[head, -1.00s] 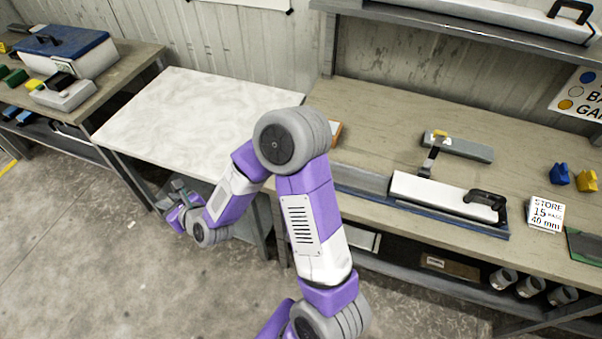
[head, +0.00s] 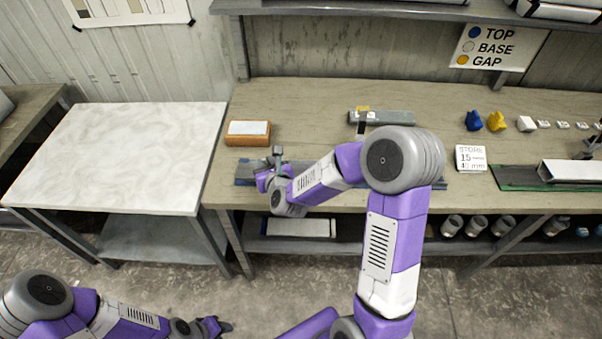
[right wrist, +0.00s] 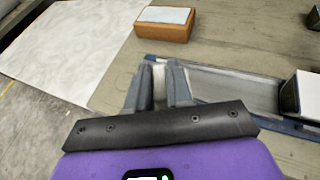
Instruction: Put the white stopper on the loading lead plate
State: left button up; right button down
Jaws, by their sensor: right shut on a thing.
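My right gripper (head: 275,163) is over the left end of the long blue-grey channel plate (head: 246,178) on the bench; I cannot tell if this is the loading lead plate. In the right wrist view its two grey fingers (right wrist: 160,88) are close together, with a small pale thing (right wrist: 160,80) between them. That thing is mostly hidden, so I cannot tell if it is a white stopper. A white block (head: 527,123) stands on the bench right of a blue block (head: 473,120) and a yellow block (head: 497,121). My left gripper (head: 215,327) is low at the front, its jaws unclear.
An orange-brown block with a pale top (head: 248,132) lies behind the right gripper. A grey bar (head: 395,117) lies at the back. A "STORE" card (head: 471,158) and a green tray (head: 510,178) are to the right. The white-topped table (head: 125,150) at left is empty.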

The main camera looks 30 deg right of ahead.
jog(key=w+d+r+m+g+h+b, duration=0.25)
jog(key=d+m+h+b, duration=0.3)
jog(key=d, duration=0.75)
jog(key=shift+n+t, duration=0.25)
jog(key=shift+t, duration=0.1)
jog(key=f, duration=0.3)
jog(key=f+b, duration=0.1)
jog(key=f, duration=0.2)
jog(key=f+b, duration=0.1)
jog(key=f, duration=0.2)
jog(key=shift+w+d+f, duration=0.25)
jog(key=shift+d+f, duration=0.05)
jog(key=shift+b, duration=0.35)
jog(key=shift+f, duration=0.15)
jog(key=c, duration=1)
grip_release()
